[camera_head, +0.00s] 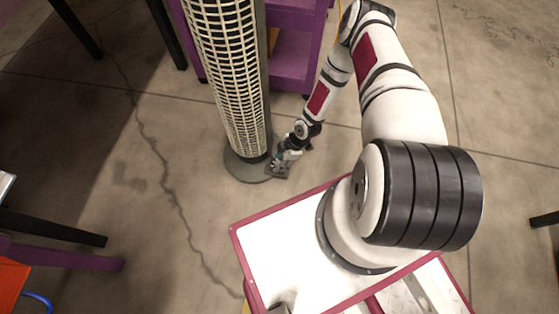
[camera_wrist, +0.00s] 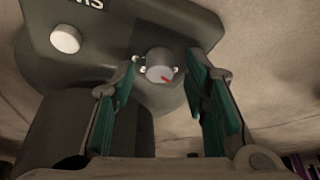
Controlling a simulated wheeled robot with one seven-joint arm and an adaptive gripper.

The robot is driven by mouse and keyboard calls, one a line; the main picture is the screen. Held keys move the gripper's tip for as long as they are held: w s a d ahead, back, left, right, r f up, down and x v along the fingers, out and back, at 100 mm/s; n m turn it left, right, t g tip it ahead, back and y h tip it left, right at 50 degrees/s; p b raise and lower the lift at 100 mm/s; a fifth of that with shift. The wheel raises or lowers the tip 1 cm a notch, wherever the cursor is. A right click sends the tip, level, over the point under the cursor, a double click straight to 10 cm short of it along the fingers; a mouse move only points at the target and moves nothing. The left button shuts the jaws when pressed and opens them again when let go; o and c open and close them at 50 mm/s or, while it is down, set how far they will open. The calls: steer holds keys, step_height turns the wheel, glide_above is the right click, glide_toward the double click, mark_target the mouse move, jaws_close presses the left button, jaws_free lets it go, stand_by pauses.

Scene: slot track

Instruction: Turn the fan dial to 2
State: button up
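The fan (camera_head: 228,75) is a tall tower with a pale grille, standing on a round grey base (camera_head: 241,169). In the wrist view, the fan dial (camera_wrist: 159,66) is a small grey knob with a red mark pointing to the lower right. Small white marks sit beside it; I cannot read their numbers. My gripper (camera_wrist: 161,80) is open, with one green-padded finger on each side of the dial and gaps between. In the head view, my gripper (camera_head: 280,166) is low at the right side of the fan base. The dial is hidden there.
A white round button (camera_wrist: 66,38) is left of the dial on the grey housing. A purple shelf (camera_head: 295,60) stands behind the fan. Purple and orange furniture (camera_head: 60,257) is at lower left. Open concrete floor lies left of the fan.

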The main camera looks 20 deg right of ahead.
jaws_close()
steer(key=shift+m, duration=0.3)
steer(key=m+p, duration=0.1)
steer(key=m+t+p, duration=0.1)
steer(key=m, duration=0.1)
steer(key=shift+s+a+m+h, duration=0.1)
steer(key=shift+s+m+h, duration=0.05)
steer(key=shift+m+h, duration=0.2)
steer(key=m+t+p, duration=0.1)
steer(key=m, duration=0.1)
steer(key=m+h+p, duration=0.1)
steer(key=m, duration=0.2)
steer(key=shift+a+t+h, duration=0.1)
steer(key=shift+t+h, duration=0.15)
steer(key=shift+t, duration=0.15)
steer(key=m, duration=0.2)
steer(key=m+h+p, duration=0.1)
steer(key=m, duration=0.1)
steer(key=shift+a+m+t+h+p, duration=0.1)
steer(key=shift+m+t+h+p, duration=0.2)
steer(key=shift+m, duration=0.05)
steer(key=shift+m+h+p, duration=0.45)
steer(key=shift+m+h, duration=0.35)
steer(key=shift+m, duration=1.1)
